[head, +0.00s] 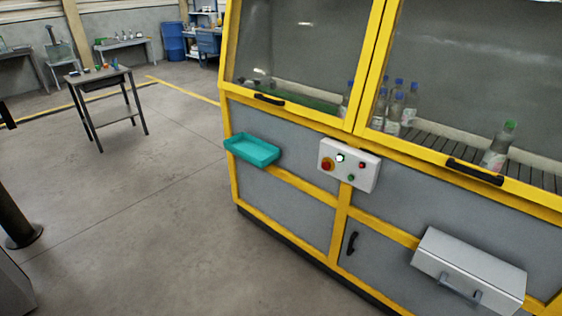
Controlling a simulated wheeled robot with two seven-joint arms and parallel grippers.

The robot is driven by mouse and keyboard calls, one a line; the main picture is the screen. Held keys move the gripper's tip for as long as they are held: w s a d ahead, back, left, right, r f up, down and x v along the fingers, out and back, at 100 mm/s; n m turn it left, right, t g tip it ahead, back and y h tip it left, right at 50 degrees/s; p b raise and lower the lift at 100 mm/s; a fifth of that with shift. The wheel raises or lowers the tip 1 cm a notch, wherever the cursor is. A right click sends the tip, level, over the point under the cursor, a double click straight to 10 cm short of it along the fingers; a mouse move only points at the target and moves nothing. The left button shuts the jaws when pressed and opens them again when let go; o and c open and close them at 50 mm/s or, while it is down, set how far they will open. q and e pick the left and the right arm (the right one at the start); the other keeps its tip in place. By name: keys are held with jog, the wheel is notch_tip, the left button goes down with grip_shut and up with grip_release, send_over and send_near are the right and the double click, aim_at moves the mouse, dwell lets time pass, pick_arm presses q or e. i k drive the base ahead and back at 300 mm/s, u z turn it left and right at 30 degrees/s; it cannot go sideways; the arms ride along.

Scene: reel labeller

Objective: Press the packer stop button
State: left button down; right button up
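A white control box (348,166) is fixed to the front of a yellow-framed grey machine, below its windows. On the box is a large red mushroom button (327,164) on a yellow ring at the left. Labels are too small to read, so I cannot tell which is the packer stop button. Neither of my grippers is in view.
A teal tray (252,150) juts from the machine left of the box. A grey metal box (468,272) with a handle sticks out at lower right. Bottles (498,146) stand behind the windows. A small table (100,78) stands at back left. The floor before the machine is clear.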

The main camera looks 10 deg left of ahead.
aim_at(325, 166)
jog(key=u, duration=0.05)
jog(key=i, duration=0.85)
jog(key=z, duration=0.6)
jog(key=i, duration=0.4)
jog(key=z, duration=0.3)
